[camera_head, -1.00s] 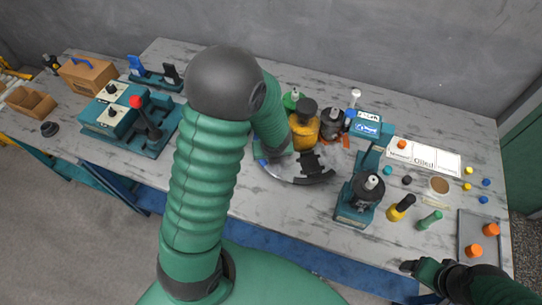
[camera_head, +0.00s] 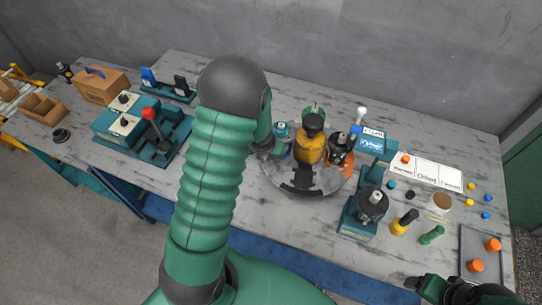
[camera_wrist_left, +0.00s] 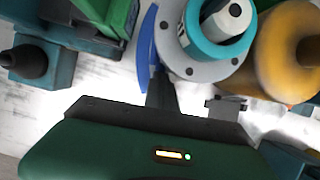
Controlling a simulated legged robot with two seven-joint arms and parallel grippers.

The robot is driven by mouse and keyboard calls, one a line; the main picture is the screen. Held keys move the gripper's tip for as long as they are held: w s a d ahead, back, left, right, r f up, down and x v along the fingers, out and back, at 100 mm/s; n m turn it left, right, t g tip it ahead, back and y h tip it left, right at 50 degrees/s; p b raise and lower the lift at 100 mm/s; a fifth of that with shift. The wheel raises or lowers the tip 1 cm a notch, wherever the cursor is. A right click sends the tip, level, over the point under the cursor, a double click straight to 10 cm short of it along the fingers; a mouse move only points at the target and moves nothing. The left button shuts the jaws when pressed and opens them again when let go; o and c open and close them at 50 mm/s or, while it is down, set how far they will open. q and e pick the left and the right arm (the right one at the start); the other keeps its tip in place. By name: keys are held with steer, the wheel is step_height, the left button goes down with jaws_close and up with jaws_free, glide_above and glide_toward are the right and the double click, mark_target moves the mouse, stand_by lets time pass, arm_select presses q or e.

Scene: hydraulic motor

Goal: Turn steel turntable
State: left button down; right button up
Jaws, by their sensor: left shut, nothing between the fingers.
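The round steel turntable (camera_head: 268,180) stands in the middle of the table in the head view. It carries a yellow part (camera_head: 311,145), a dark motor part (camera_head: 338,150) with a red-orange base, a green part (camera_head: 313,110), a teal-and-white part (camera_head: 281,137) and a black bracket (camera_head: 302,178) at the front. My left arm hides its left gripper in the head view. In the left wrist view the left gripper (camera_wrist_left: 162,92) is shut and empty, close to the teal-ringed part (camera_wrist_left: 205,50) and a blue curved piece (camera_wrist_left: 147,48). My right gripper (camera_head: 415,283) is low at the right, its fingers unclear.
A teal press-like stand (camera_head: 362,212) is right of the turntable. A white labelled board (camera_head: 425,172), small coloured pegs and a grey tray (camera_head: 480,247) lie further right. A teal fixture with a red knob (camera_head: 148,114) and a cardboard box (camera_head: 103,88) are at the left.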

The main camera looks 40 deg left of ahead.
arm_select(q)
steer(key=shift+w+a+m, duration=0.3)
steer(key=shift+a+m, duration=0.1)
steer(key=shift+d+f, duration=0.1)
stand_by(0.5)
